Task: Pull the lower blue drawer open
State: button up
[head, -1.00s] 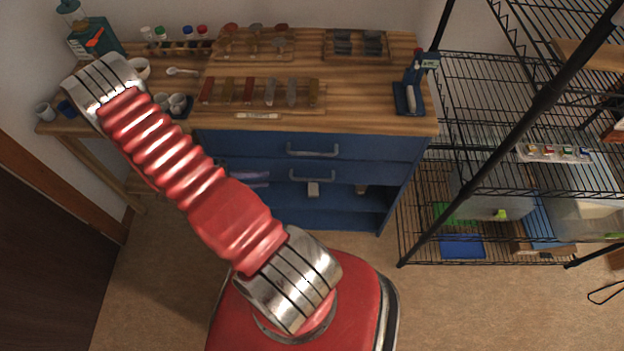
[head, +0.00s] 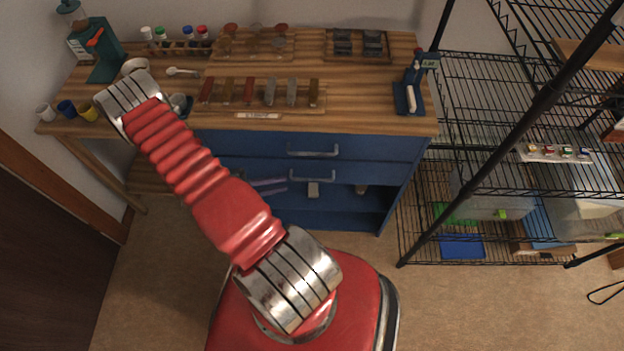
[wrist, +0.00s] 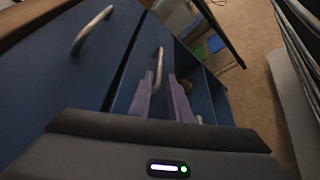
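The lower blue drawer (head: 300,187) is a blue front under the upper drawer (head: 270,145) and looks shut. Its metal bar handle (head: 312,175) also shows in the wrist view (wrist: 158,65). My gripper (head: 285,185) has two purple fingers and is left of the handle in the head view. In the wrist view the fingers of my gripper (wrist: 161,76) are apart, with the handle's bar showing between their tips. I cannot tell whether they touch it. Part of the gripper is hidden behind my arm in the head view.
The upper handle (head: 313,153) sits just above. An open shelf (head: 340,212) lies below the drawers. A wooden worktop (head: 360,112) with tools is above. A black wire rack (head: 480,150) stands close on the right. The floor before the cabinet is clear.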

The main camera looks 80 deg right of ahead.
aim_at(307, 180)
jog(key=x, duration=1.2)
jog(key=shift+c, duration=0.4)
grip_shut()
